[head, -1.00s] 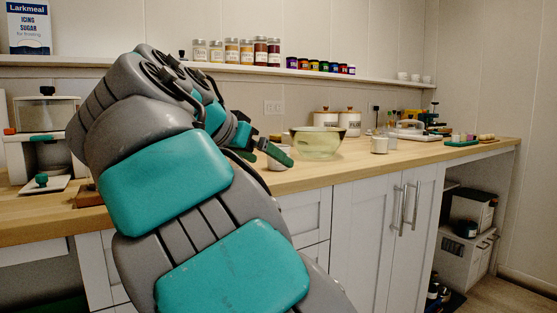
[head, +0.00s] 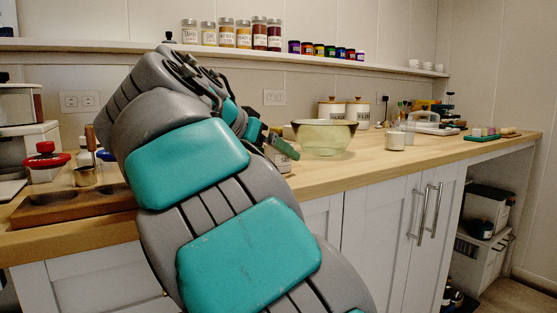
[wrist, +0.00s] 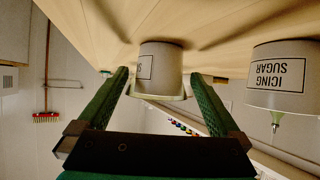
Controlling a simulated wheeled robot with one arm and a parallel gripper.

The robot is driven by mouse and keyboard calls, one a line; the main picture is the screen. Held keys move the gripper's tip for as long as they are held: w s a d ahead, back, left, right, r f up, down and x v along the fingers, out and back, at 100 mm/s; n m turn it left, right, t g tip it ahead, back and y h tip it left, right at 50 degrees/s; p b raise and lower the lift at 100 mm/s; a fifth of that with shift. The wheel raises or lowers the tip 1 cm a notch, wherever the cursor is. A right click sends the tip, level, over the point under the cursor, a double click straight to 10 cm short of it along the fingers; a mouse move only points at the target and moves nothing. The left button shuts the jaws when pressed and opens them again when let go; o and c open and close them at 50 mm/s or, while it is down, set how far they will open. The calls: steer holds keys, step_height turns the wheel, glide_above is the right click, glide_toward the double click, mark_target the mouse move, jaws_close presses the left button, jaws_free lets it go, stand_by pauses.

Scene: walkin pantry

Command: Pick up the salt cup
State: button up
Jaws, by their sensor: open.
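A pale cup (wrist: 160,62) with a partly visible, unreadable label shows between the fingers in the wrist view; it appears to be the salt cup. That view is upside down, so the cup stands upright on the counter. In the head view a pale cup (head: 282,161) stands on the counter, partly hidden behind my gripper (head: 274,143). In the wrist view my gripper (wrist: 159,76) is open and empty, with one green finger to each side of the cup. I cannot tell whether either finger touches it.
A glass bowl (head: 324,138) stands right of the cup. An icing sugar container (wrist: 283,78) stands beside the gripper in the wrist view. A wooden holder (head: 70,207) lies at left. Counter front is clear.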

mark_target(284, 157)
steer(key=x, duration=0.4)
steer(key=shift+w+d+f, duration=0.1)
steer(key=shift+w+d, duration=0.1)
steer(key=shift+w, duration=0.05)
steer(key=c, duration=1.4)
